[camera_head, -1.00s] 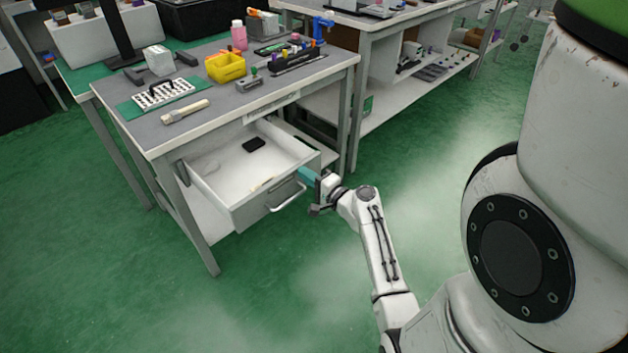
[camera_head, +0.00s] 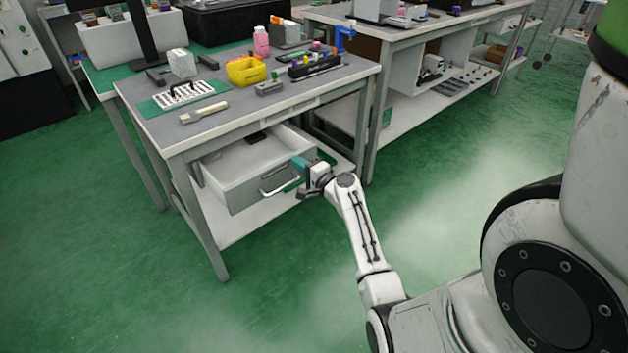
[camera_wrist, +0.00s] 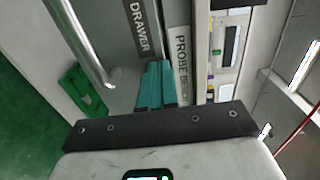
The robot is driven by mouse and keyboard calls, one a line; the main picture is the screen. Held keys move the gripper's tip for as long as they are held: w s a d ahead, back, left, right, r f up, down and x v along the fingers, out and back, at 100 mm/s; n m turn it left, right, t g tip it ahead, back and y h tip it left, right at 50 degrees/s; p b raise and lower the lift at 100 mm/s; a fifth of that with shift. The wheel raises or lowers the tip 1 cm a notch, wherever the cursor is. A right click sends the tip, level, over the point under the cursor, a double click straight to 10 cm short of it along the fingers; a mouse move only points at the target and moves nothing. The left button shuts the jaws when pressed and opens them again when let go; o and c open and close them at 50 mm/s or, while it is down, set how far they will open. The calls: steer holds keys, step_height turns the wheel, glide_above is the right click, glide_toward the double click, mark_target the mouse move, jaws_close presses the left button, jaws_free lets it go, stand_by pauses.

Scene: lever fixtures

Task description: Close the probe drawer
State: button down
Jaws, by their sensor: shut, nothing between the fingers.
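The probe drawer (camera_head: 248,181) is a light grey drawer under the workbench top, partly pulled out, with a dark item inside at the back. Its bar handle (camera_head: 280,187) is on the front panel and shows in the wrist view (camera_wrist: 82,45) at upper left. My gripper (camera_head: 299,163) has teal fingers, shut and empty, at the right part of the drawer front beside the handle. In the wrist view the fingertips (camera_wrist: 157,75) are at the front panel near the labels "DRAWER" (camera_wrist: 138,28) and "PROBE" (camera_wrist: 181,55). Whether they touch it is hard to tell.
The bench top (camera_head: 215,118) holds a yellow bin (camera_head: 246,71), a white perforated rack (camera_head: 184,94), a brush-like tool (camera_head: 204,112) and a pink bottle (camera_head: 261,42). A lower shelf (camera_head: 250,222) lies beneath the drawer. The green floor in front is clear.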

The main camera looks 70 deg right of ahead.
steer(key=b+x, duration=0.7)
steer(key=x, duration=0.7)
steer(key=shift+w+f+b, duration=0.2)
steer(key=shift+w+b, duration=0.1)
steer(key=shift+w, duration=0.05)
steer(key=shift+w+d, duration=0.2)
steer(key=shift+w, duration=0.05)
steer(key=shift+w+r+b, duration=0.3)
steer(key=shift+r, duration=0.1)
